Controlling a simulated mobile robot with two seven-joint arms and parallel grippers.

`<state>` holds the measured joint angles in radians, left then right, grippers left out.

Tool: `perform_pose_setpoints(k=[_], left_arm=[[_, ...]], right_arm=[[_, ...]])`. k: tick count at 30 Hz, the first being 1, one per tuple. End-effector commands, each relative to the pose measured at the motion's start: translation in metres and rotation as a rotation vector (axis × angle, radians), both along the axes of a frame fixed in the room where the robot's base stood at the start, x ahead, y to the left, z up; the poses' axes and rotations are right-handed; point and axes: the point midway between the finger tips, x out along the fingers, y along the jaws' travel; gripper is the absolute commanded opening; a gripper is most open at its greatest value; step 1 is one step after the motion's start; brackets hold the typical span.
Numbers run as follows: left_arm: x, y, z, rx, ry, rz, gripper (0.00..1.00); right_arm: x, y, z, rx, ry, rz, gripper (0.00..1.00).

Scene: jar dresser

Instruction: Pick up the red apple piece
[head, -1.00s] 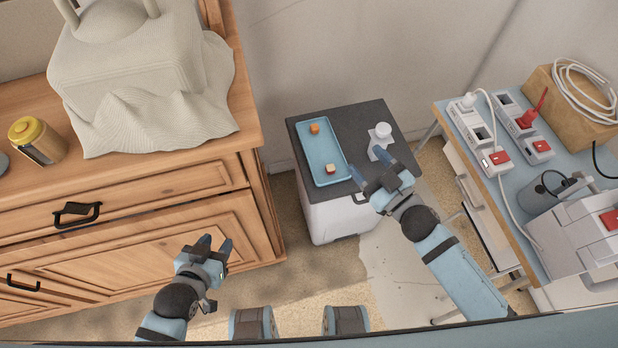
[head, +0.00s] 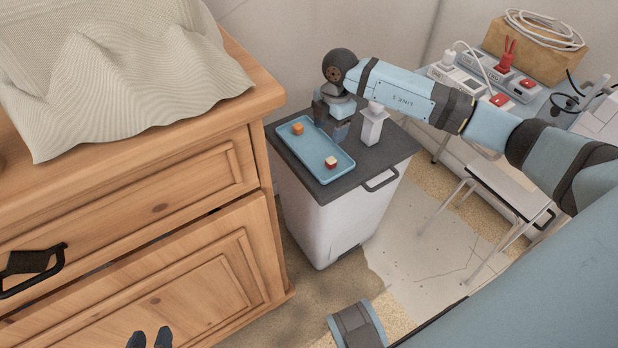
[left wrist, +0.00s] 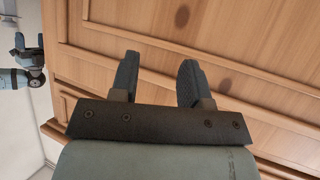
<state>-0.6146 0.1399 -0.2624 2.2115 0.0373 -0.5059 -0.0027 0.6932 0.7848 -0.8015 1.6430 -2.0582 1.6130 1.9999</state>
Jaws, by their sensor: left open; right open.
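My right gripper (head: 331,122) is open and empty. It points down near the tray's far right edge, apart from the apple piece. My left gripper (head: 150,337) shows only its fingertips at the bottom edge of the head view, by the dresser front. In the left wrist view it (left wrist: 157,80) is open and empty in front of wooden panels.
An orange cube (head: 297,128) lies at the tray's far end. A white jar-like object (head: 373,128) stands right of the tray on the dark-topped cabinet (head: 384,158). The wooden dresser (head: 150,195) stands left. A side table with power strips (head: 485,80) is right.

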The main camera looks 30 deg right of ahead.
Motion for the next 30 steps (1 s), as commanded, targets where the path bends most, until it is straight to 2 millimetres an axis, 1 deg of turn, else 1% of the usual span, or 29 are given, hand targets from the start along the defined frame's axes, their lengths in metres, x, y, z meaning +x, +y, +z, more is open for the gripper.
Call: perform_pose_setpoints(k=[1,3,5,8,12,15,18,25,30], left_arm=[[0.0,-0.001,-0.005,-0.002,-0.002,0.0,0.43],[0.0,-0.001,-0.005,-0.003,-0.003,-0.001,0.43],[0.0,-0.001,-0.005,-0.005,-0.004,-0.001,0.43],[0.0,-0.001,-0.005,-0.007,-0.007,-0.002,0.43],[0.001,-0.002,-0.006,-0.013,-0.013,-0.003,0.43],[0.001,-0.003,-0.007,-0.018,-0.017,-0.004,0.43],[0.001,-0.003,-0.006,-0.021,-0.019,-0.004,0.43],[0.001,-0.004,-0.006,-0.024,-0.023,-0.005,0.43],[0.002,-0.005,-0.01,-0.033,-0.03,-0.006,0.43]], right_arm=[[0.004,-0.012,0.0,-0.047,-0.003,-0.031,0.62],[0.007,-0.021,0.002,-0.087,-0.003,-0.059,0.62],[0.007,-0.025,-0.001,-0.101,-0.003,-0.071,0.62],[0.006,-0.025,-0.017,-0.104,0.001,-0.073,0.62],[0.006,-0.025,-0.046,-0.102,0.001,-0.071,0.62],[0.006,-0.025,-0.064,-0.101,0.0,-0.07,0.62],[0.007,-0.024,-0.075,-0.099,-0.002,-0.07,0.62],[0.005,-0.025,-0.088,-0.099,-0.001,-0.07,0.62],[0.001,-0.026,-0.112,-0.099,0.001,-0.069,0.62]])
